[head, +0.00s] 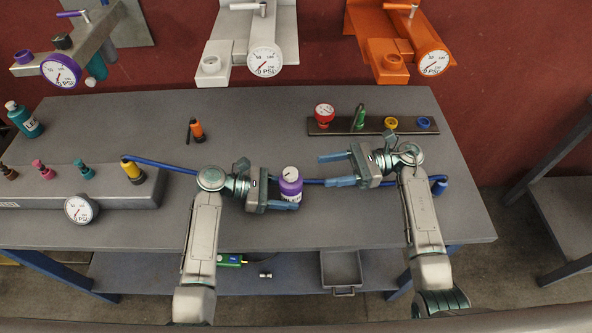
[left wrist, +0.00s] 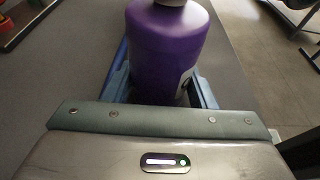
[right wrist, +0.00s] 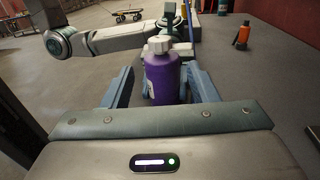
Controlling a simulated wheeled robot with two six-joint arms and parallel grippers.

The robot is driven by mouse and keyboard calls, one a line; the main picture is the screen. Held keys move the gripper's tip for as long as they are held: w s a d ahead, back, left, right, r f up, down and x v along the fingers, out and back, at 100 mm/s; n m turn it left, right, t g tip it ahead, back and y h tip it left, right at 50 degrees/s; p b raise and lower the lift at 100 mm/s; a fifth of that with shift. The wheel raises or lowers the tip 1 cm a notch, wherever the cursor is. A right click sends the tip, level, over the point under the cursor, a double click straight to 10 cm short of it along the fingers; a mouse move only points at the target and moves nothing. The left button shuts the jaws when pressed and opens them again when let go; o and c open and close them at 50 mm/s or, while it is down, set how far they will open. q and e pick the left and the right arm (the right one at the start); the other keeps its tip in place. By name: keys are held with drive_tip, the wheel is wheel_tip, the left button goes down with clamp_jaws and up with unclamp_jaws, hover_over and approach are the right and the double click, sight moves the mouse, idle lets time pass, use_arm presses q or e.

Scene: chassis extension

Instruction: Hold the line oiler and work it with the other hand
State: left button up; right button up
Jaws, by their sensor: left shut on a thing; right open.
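The line oiler (head: 291,183) is a purple bottle with a pale cap and a white label. My left gripper (head: 294,194) is shut around its body above the grey bench; whether its base touches the bench is unclear. The bottle stands upright, large in the left wrist view (left wrist: 168,48). My right gripper (head: 325,170) is open and empty, to the right of the bottle, its fingers pointing at it. In the right wrist view the purple bottle (right wrist: 162,78) shows ahead, between the open fingers, with its pale cap on top and my left arm behind.
A blue hose (head: 165,165) runs across the bench behind my grippers. A dark rail (head: 373,126) with a red gauge and coloured rings lies at the back right. An orange bottle (head: 197,130) stands left of centre. A grey manifold (head: 110,190) with fittings and gauge is left.

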sight(292, 172)
drive_tip(key=a+t, duration=0.1)
drive_tip(key=a, duration=0.2)
drive_tip(key=s+a+m+t, duration=0.1)
drive_tip(key=a, duration=0.2)
drive_tip(key=a+t, duration=0.1)
drive_tip(key=a, duration=0.3)
drive_tip(key=shift+s+r+m, duration=0.2)
drive_tip(key=shift+s+m, duration=0.05)
drive_tip(key=shift+m, duration=0.15)
drive_tip(key=c, duration=1)
drive_tip(key=shift+o, duration=0.2)
drive_tip(key=shift+w+n+g+h, duration=0.1)
drive_tip(key=shift+n+g+h, duration=0.15)
drive_tip(key=shift+n+g, duration=1.15)
drive_tip(key=shift+n+g+h, duration=0.25)
drive_tip(key=shift+n+g, duration=0.55)
drive_tip(key=shift+g, duration=1.2)
drive_tip(key=shift+d, duration=0.1)
drive_tip(key=o, duration=1)
drive_tip(key=shift+c, duration=0.2)
